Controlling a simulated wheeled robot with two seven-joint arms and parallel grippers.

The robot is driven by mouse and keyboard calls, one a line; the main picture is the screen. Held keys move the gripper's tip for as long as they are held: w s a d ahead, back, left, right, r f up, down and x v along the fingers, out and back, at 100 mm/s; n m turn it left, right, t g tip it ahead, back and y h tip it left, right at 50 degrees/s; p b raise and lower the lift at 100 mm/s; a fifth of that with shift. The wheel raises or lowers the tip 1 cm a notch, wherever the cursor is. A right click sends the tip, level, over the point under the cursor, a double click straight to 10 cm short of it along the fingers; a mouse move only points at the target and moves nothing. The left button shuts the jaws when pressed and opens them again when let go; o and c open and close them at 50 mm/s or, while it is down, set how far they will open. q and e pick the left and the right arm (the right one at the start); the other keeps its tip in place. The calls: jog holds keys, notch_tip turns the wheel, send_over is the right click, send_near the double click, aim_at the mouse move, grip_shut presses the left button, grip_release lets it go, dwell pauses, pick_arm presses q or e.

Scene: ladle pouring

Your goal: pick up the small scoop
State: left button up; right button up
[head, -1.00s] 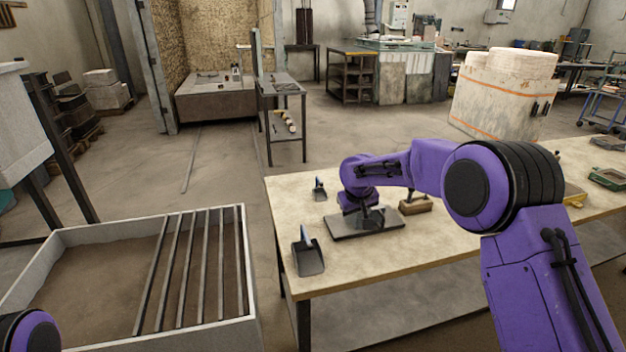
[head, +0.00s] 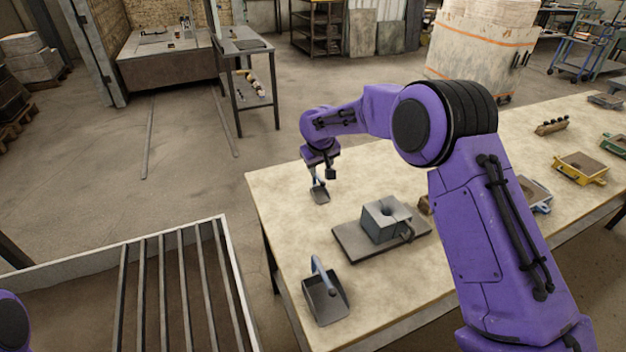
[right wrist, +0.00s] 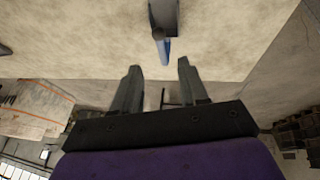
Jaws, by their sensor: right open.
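The small scoop (head: 320,196) has a dark grey pan and a blue handle, and lies near the back left edge of the table. My right gripper (head: 323,174) is over its handle, with the jaws open. In the right wrist view the small scoop (right wrist: 164,16) shows at the top, its blue handle pointing toward the gap between the fingertips of my right gripper (right wrist: 159,68). The fingers do not visibly grip it; exact contact cannot be told. My left gripper is out of view.
A larger scoop (head: 325,302) with a blue handle lies at the table's front left. A grey block (head: 385,224) with a hole stands on a dark plate (head: 352,243) right of it. Yellow (head: 582,168) and other trays stand further right. A slatted sand bin (head: 228,262) is left of the table.

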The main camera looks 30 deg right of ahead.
aim_at(319, 177)
jog(key=p+x, duration=0.2)
jog(key=x, duration=0.5)
jog(key=shift+w+a+f, duration=0.1)
jog(key=shift+w+f, duration=0.05)
jog(key=shift+f, duration=0.25)
jog(key=shift+w+f, duration=0.15)
jog(key=shift+f, duration=0.25)
grip_shut()
